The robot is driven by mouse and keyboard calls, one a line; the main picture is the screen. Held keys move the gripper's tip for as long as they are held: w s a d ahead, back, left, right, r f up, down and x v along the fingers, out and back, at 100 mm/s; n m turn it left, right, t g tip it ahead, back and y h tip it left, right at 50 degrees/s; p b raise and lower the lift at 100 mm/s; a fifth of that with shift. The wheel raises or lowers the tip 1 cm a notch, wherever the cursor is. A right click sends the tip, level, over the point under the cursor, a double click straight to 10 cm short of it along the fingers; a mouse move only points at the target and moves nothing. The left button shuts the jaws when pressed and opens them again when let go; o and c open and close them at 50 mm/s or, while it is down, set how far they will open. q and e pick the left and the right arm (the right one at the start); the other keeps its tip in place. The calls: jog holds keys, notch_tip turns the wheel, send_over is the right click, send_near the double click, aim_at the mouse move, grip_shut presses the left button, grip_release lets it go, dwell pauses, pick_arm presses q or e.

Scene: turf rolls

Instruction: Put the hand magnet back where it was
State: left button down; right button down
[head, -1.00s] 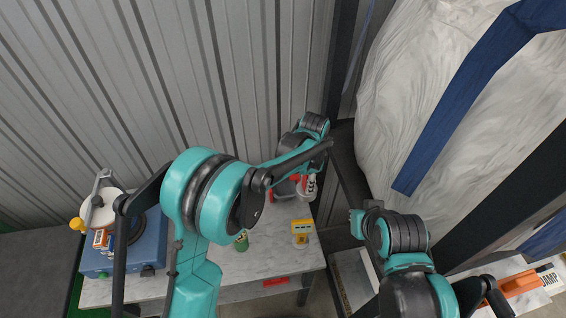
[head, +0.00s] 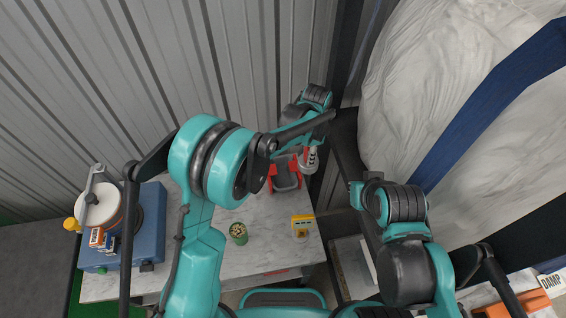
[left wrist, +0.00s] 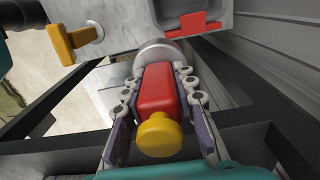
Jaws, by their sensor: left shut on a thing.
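The hand magnet has a red body with a yellow knob (left wrist: 160,125) and a silver disc (left wrist: 157,50) at its far end. My left gripper (left wrist: 162,92) is shut around the red body in the left wrist view. In the head view the magnet (head: 309,167) shows partly below my left wrist, at the table's right back edge, beside a red-and-grey holder (head: 285,176). The holder's red lip also shows beyond the magnet in the left wrist view (left wrist: 191,27). My right gripper (head: 356,193) is right of the table, and its fingers are too unclear to read.
The marble-topped table (head: 215,262) carries a blue device (head: 151,225) at the left, a green round container (head: 238,233) and a yellow item (head: 302,225). A corrugated wall stands behind. A large white sack (head: 430,90) and dark frame posts close in the right.

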pick_arm(q)
jog(key=w+a+f, duration=0.6)
jog(key=a+f, duration=0.2)
jog(key=f, duration=0.1)
jog(key=shift+a+f, duration=0.3)
jog(key=shift+f, duration=0.1)
jog(key=shift+s+f, duration=0.1)
jog(key=shift+f, duration=0.15)
jog(key=c, duration=1.2)
grip_release()
jog(key=shift+r, duration=0.1)
notch_tip(320, 180, up, 8)
jog(key=shift+s+a, duration=0.35)
jog(key=shift+s, duration=0.1)
